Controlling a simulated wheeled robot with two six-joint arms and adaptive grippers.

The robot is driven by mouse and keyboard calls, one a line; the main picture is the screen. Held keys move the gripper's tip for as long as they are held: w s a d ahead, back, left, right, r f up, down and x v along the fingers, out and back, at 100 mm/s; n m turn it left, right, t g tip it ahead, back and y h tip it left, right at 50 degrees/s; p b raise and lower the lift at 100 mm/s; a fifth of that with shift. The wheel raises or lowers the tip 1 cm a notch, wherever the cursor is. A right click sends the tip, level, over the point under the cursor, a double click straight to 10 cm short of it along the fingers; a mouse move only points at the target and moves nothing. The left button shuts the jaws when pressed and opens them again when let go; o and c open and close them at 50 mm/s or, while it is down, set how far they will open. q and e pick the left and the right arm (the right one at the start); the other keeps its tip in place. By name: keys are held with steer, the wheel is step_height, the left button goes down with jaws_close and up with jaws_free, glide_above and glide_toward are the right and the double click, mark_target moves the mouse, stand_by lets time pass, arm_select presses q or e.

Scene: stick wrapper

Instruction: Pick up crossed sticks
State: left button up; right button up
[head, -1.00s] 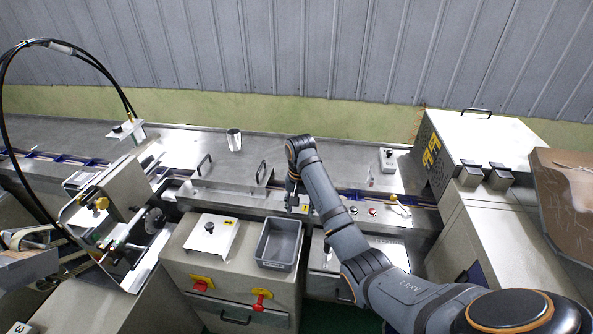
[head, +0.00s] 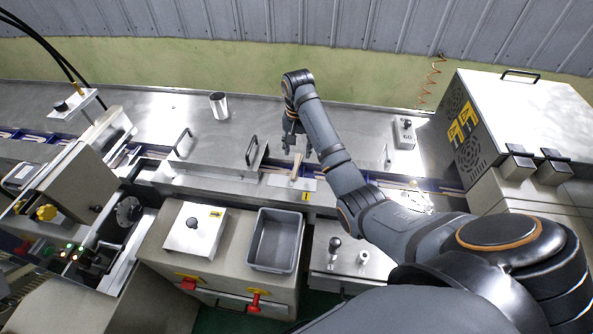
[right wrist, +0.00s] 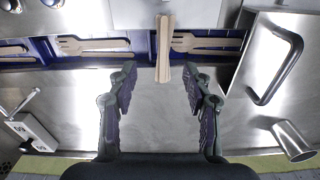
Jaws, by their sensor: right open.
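A pale wooden stick bundle (right wrist: 165,48) lies crosswise over the blue conveyor channel (right wrist: 143,45) in the right wrist view. Its near end reaches over the bare metal plate. It also shows as a short pale piece (head: 296,166) just below my right gripper (head: 298,148) in the head view. In the right wrist view my right gripper (right wrist: 159,76) is open and empty. Its two fingers stand left and right of the bundle's near end, with gaps on both sides. Wooden forks (right wrist: 203,41) and other flat wooden pieces (right wrist: 92,44) lie lengthwise in the channel. My left gripper is out of view.
A metal cover with handles (head: 215,150) stands left of the gripper. A metal cup (head: 219,105) is behind it. A grey bin (head: 275,240) sits in front. A large cabinet (head: 520,115) stands at right. A small box marked 60 (head: 404,133) is on the bench.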

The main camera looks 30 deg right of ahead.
mark_target(296, 167)
steer(key=f, duration=0.1)
steer(key=w+f, duration=0.1)
steer(key=shift+d+f, duration=0.25)
steer(key=shift+f, duration=0.1)
steer(key=shift+s+a+f+p, duration=0.25)
steer(key=shift+f+p, duration=0.25)
steer(key=shift+p, duration=0.25)
steer(key=f, duration=0.3)
steer(key=shift+a+f+p, duration=0.2)
steer(key=shift+p, duration=0.2)
steer(key=shift+w+f, duration=0.1)
steer(key=shift+f, duration=0.1)
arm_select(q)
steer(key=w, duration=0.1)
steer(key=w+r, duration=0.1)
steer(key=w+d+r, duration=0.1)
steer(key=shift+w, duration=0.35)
arm_select(e)
steer(key=c, duration=0.9)
